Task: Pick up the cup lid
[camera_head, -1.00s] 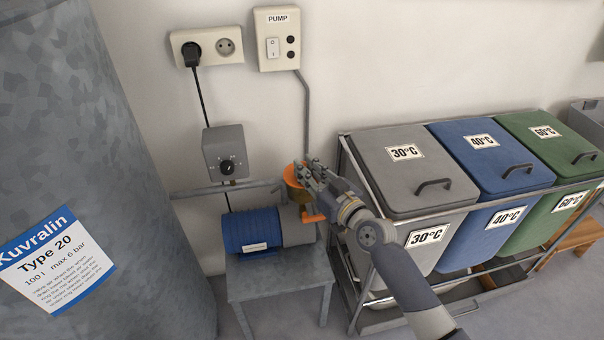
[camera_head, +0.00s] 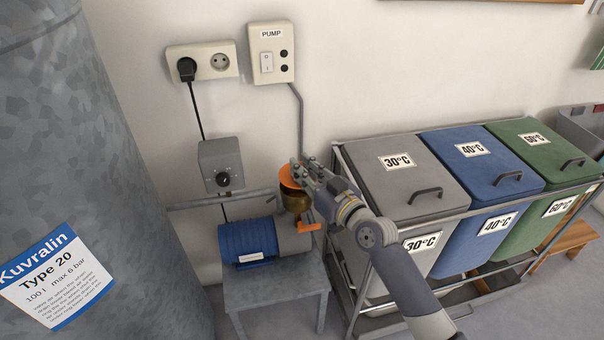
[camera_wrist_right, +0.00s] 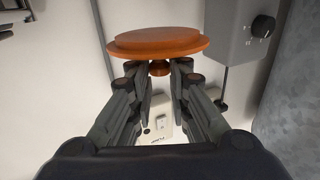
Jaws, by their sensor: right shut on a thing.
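The cup lid is an orange disc (camera_head: 290,178) above a brass-coloured cup (camera_head: 296,201) on the pump. My right gripper (camera_head: 301,174) is shut on the lid and holds it at the cup's top. In the right wrist view the lid (camera_wrist_right: 158,41) shows a small knob (camera_wrist_right: 159,68) between the two fingertips (camera_wrist_right: 160,72). The cup's opening is hidden behind the lid and fingers in the head view. My left gripper is not in view.
The blue pump (camera_head: 253,240) stands on a small grey table (camera_head: 276,287). A grey control box (camera_head: 221,165) is on the wall behind. A galvanised tank (camera_head: 90,130) is at left. Lidded laundry bins, the nearest grey (camera_head: 398,182), stand at right. An orange lever (camera_head: 309,227) is below the gripper.

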